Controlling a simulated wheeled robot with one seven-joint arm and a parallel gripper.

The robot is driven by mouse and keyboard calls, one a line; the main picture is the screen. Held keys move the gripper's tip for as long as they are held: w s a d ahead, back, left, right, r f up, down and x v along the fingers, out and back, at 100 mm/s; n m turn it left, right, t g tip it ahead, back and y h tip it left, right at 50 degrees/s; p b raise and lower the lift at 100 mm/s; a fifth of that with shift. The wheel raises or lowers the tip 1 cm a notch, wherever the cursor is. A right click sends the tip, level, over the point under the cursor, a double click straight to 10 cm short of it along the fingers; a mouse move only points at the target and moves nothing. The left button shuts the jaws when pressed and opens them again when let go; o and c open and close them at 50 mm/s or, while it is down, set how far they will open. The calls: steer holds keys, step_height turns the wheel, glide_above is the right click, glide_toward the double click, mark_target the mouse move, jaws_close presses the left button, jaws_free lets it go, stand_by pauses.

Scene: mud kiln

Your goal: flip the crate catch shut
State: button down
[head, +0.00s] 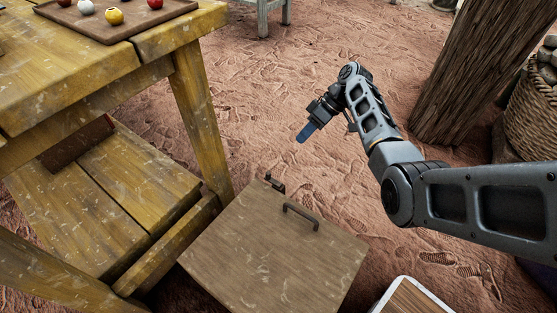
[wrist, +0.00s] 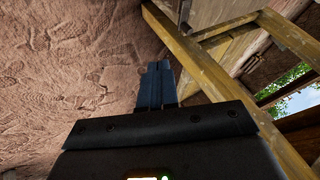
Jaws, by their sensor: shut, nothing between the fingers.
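The crate (head: 270,255) stands on the ground at the lower middle of the head view, its brown lid lying flat on top. A dark handle (head: 301,217) is on the lid. The small dark catch (head: 274,182) sits at the lid's far corner, with a part standing up; its exact position is hard to tell. My gripper (head: 306,132) is above the ground beyond the crate, up and to the right of the catch, and apart from it. Its blue fingers (wrist: 155,88) are together and empty in the wrist view. The crate's sides are hidden.
A yellow wooden table (head: 95,60) with a low shelf stands left of the crate; its leg is close to the catch. A tray (head: 115,18) with several balls lies on it. A thick post (head: 485,70) and a basket (head: 535,105) are at right.

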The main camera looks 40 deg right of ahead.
steer(key=b, duration=0.4)
glide_toward(273, 179)
steer(key=w+d+f, duration=0.2)
steer(key=w+f, duration=0.2)
steer(key=a, duration=0.4)
steer(key=shift+s+a+f+b, duration=0.1)
steer(key=shift+s+a+b, duration=0.05)
steer(key=shift+a+b, duration=0.25)
